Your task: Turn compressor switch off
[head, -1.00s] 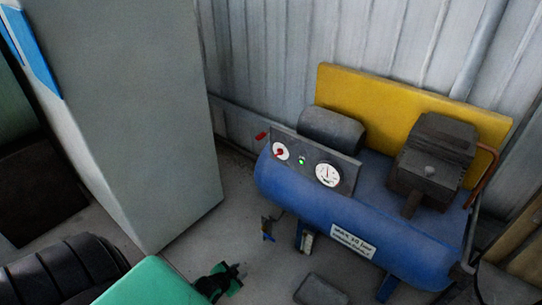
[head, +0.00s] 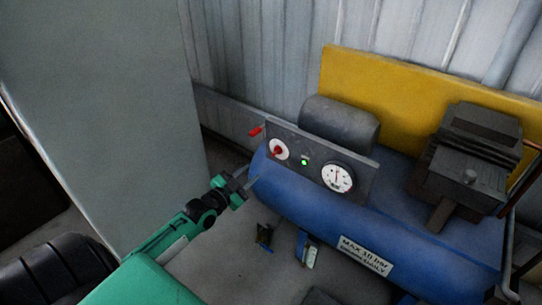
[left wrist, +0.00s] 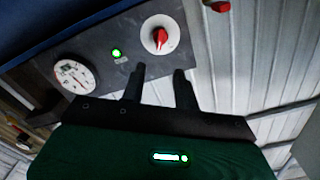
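The compressor has a blue tank (head: 300,205) and a dark control panel (head: 318,160). On the panel are a red rotary switch on a white disc (head: 278,149), a lit green lamp (head: 304,162) and a white gauge (head: 337,178). My left gripper (head: 247,182) is in front of and below the switch, apart from it. In the left wrist view its two dark fingers (left wrist: 159,86) are spread and empty, pointing toward the panel. My right gripper is not in view.
A red lever (head: 256,131) sticks out left of the panel. A grey cabinet (head: 110,110) stands at the left. A yellow guard (head: 400,90) and corrugated wall (head: 260,60) are behind the compressor.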

